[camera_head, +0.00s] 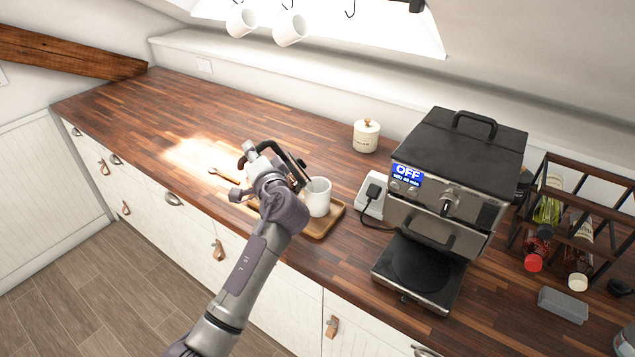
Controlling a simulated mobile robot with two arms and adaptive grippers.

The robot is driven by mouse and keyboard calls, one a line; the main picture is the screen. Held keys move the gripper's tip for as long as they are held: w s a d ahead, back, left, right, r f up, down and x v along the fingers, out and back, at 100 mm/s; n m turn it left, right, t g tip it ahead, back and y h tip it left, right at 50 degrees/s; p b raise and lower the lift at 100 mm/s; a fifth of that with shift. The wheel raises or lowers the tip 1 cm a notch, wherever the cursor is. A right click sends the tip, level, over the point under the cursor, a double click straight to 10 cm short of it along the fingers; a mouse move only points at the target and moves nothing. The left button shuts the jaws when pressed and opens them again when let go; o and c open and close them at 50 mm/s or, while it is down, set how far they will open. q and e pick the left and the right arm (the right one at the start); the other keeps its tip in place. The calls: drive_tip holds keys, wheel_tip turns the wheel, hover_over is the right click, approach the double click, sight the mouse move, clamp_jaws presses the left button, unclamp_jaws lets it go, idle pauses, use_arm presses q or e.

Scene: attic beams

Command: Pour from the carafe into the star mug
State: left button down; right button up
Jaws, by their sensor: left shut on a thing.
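My left gripper (268,168) reaches over the wooden counter from the front, above the left part of a small wooden tray. It is shut on what looks like the carafe (291,160), of which only dark parts show. The gripper hides most of it, so I cannot tell its tilt or what it holds. A white mug (318,198) stands upright on the tray (328,226), just right of the gripper. No star shows on the side facing me. My right gripper is not in view.
A black and steel oven-like machine (460,160) stands right of the tray, with a wall socket block (374,197) between. A lidded cream canister (366,136) is behind. A bottle rack (580,205) is far right. White mugs (290,28) hang above. The left counter is mostly clear.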

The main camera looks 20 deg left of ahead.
sight(265, 147)
use_arm(q)
drive_tip(key=shift+w+d+r, duration=0.1)
drive_tip(key=shift+w+r, duration=0.05)
drive_tip(key=shift+r, duration=0.3)
drive_tip(key=shift+d+p, duration=0.1)
drive_tip(key=shift+p, duration=0.2)
drive_tip(key=shift+w+d+m+p, duration=0.35)
drive_tip(key=shift+m+p, duration=0.1)
drive_tip(key=shift+m, duration=0.15)
idle(1.1)
drive_tip(key=shift+w+d+r+m+p, duration=0.25)
drive_tip(key=shift+w+d+m+p, duration=0.15)
drive_tip(key=shift+d+m+p, duration=0.15)
idle(1.4)
